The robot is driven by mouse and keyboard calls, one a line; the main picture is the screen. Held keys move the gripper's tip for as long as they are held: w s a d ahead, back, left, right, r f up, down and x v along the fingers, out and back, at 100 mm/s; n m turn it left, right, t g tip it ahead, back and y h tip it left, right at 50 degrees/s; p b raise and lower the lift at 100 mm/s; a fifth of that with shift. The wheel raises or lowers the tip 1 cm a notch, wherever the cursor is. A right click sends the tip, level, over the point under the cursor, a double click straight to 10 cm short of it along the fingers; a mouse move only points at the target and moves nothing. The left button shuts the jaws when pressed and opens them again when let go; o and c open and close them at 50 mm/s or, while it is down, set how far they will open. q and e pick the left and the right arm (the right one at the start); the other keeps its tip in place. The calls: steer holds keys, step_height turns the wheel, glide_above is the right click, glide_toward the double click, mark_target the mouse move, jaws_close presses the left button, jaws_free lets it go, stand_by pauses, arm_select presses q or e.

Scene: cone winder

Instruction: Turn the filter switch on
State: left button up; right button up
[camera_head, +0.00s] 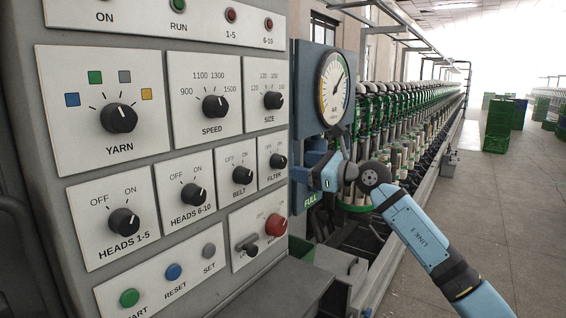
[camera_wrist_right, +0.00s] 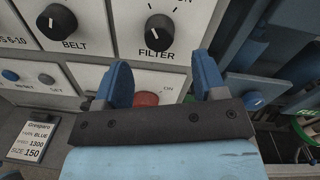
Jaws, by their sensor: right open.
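The filter switch (camera_head: 278,160) is a black round knob on a white plate, at the right end of the panel's middle row. In the right wrist view the filter knob (camera_wrist_right: 160,32) is beyond the fingertips, with FILTER printed below it. Its setting is hard to read. My right gripper (camera_head: 302,174) is just right of the panel edge in the head view. In the right wrist view my right gripper (camera_wrist_right: 163,72) is open, its two blue fingers apart with nothing between them. They sit below the knob and do not visibly touch it. My left gripper is not in view.
The belt knob (camera_head: 243,174) is left of the filter knob. A red knob (camera_head: 276,225) is below it, partly hidden by my gripper in the wrist view. A gauge (camera_head: 334,84) on a blue plate stands right of the panel. Winder spindles run back along the aisle.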

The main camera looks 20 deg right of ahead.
mark_target(284, 162)
steer(key=x, duration=0.6)
steer(key=shift+w+a, duration=0.2)
steer(key=shift+a, duration=0.05)
steer(key=c, duration=0.9)
